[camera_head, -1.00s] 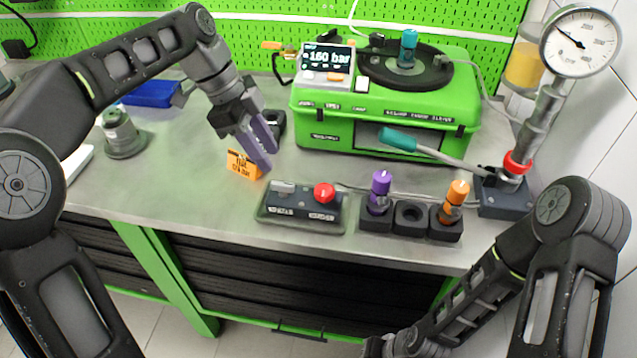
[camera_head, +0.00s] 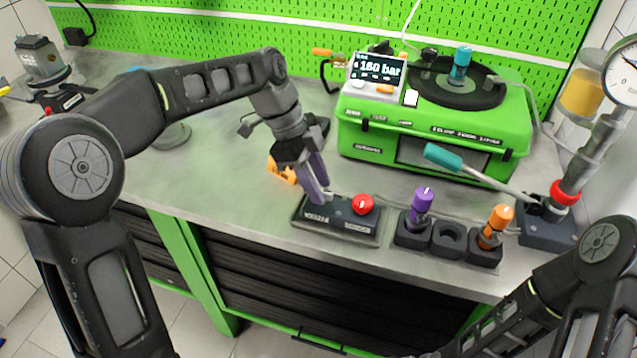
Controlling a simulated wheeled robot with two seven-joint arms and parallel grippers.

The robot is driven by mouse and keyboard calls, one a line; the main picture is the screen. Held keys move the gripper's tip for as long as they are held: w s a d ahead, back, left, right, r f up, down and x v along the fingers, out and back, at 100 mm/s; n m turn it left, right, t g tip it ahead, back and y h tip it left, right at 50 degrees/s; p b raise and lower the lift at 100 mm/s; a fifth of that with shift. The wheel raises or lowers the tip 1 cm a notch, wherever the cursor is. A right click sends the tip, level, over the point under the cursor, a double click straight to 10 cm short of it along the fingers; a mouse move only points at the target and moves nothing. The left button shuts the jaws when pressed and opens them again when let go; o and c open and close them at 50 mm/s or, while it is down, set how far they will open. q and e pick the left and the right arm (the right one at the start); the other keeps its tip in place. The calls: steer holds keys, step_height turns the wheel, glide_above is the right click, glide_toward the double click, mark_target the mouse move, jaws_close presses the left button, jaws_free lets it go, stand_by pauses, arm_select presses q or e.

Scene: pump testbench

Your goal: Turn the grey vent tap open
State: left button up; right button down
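The grey vent tap (camera_head: 327,197) is a small light-grey lever on the left part of a black control box (camera_head: 335,224) with a red button (camera_head: 363,204). My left gripper (camera_head: 322,194) points down at the tap, its two purple fingers at the lever and hiding most of it. A small gap shows between the fingers. I cannot tell whether they press on the lever or stand loosely around it. My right arm comes in at the lower right, and its gripper is out of view.
A green pump case (camera_head: 435,135) with a 160 bar display (camera_head: 379,70) stands behind. Right of the box are a purple-topped plug (camera_head: 421,205) and an orange-topped plug (camera_head: 496,226) in black holders. An orange sign (camera_head: 281,170) stands behind the gripper.

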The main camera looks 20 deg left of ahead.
arm_select(q)
steer(key=shift+d+f, duration=0.1)
steer(key=shift+f, duration=0.15)
jaws_close()
stand_by(0.5)
